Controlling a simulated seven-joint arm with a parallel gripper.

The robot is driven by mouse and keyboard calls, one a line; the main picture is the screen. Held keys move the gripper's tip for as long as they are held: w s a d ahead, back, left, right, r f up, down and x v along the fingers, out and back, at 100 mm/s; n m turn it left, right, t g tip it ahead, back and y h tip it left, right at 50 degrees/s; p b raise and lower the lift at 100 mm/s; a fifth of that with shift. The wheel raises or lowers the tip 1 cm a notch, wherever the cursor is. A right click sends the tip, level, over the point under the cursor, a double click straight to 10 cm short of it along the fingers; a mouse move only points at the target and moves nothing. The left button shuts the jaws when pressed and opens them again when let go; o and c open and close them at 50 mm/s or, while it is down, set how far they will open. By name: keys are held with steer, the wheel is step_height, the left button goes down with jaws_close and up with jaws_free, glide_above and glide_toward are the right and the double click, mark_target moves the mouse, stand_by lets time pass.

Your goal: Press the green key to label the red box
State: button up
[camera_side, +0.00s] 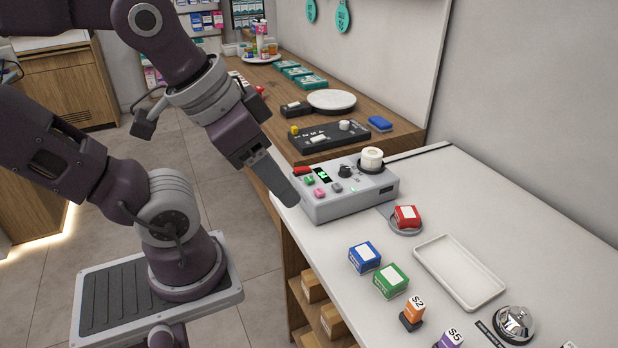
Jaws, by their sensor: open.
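A grey label machine (349,205) sits at the near-left part of the white counter, with a paper roll (371,158) on top. On its top face are a green key (310,181), a pink key (319,193), a grey key (337,187) and a small lit green display (323,174). The red box (406,215), with a white patch on top, rests on a round grey pad (405,230) right of the machine. My gripper (285,190) is open and empty, fingers pointing down beside the machine's left end, close to the green key. Its fingers overlap edge-on.
A blue box (364,257) and a green box (391,280) stand in front of the red one. An empty white tray (432,250), a bell (514,323) and tagged blocks (412,311) lie to the right. A black keypad (330,137) sits on the wooden counter behind.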

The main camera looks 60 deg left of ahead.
jaws_close()
stand_by(1.4)
